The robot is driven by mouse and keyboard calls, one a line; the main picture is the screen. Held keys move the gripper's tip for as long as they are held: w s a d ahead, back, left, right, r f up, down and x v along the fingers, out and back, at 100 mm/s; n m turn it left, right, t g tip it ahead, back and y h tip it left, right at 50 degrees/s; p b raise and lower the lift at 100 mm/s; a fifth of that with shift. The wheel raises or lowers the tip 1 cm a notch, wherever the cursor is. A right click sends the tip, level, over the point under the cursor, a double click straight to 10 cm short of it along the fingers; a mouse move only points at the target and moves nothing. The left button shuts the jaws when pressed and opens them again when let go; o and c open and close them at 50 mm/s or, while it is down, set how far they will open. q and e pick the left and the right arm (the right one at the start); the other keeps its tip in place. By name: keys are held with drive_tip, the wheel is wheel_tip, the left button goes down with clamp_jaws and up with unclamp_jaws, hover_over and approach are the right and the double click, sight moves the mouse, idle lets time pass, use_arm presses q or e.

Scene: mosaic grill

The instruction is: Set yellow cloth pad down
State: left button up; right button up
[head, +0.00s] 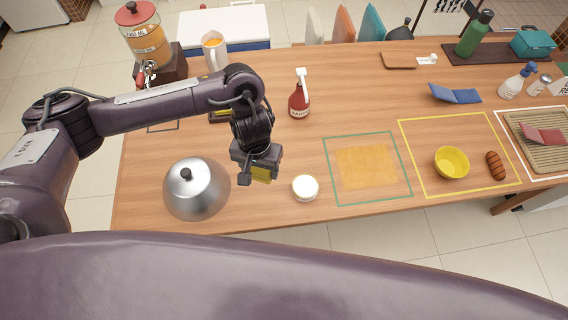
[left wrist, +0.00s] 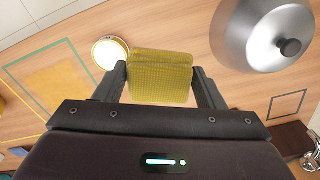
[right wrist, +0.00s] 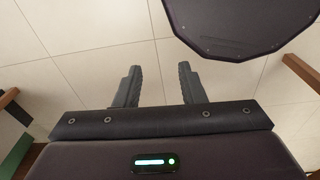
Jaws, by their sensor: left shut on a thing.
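My left gripper (head: 257,166) is shut on the yellow cloth pad (head: 262,174) and holds it over the wooden table. The pad is a folded, textured yellow piece; in the left wrist view (left wrist: 160,77) it sits between both fingers. In the head view the gripper is between the silver dome lid (head: 197,190) and a small white round container (head: 305,188). How high the pad is above the table is hard to tell. My right gripper (right wrist: 160,85) is open and empty above the tiled floor; it does not show in the head view.
A green outline (head: 328,170) on the table surrounds an orange-yellow patch (head: 366,167). A yellow outline (head: 407,150) holds a yellow bowl (head: 452,162) and a brown sausage-like item (head: 495,165). Bare wood lies around the white container.

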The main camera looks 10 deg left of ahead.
use_arm(q)
drive_tip(key=b, duration=0.8)
hover_over(265, 201)
wheel_tip(265, 201, down, 15)
drive_tip(key=shift+r, duration=0.15)
wheel_tip(265, 201, down, 4)
drive_tip(key=shift+f+b, duration=0.15)
drive_tip(key=shift+b, duration=0.85)
drive_tip(key=shift+f, duration=0.4)
drive_tip(key=shift+f, duration=0.15)
drive_tip(key=o, duration=0.9)
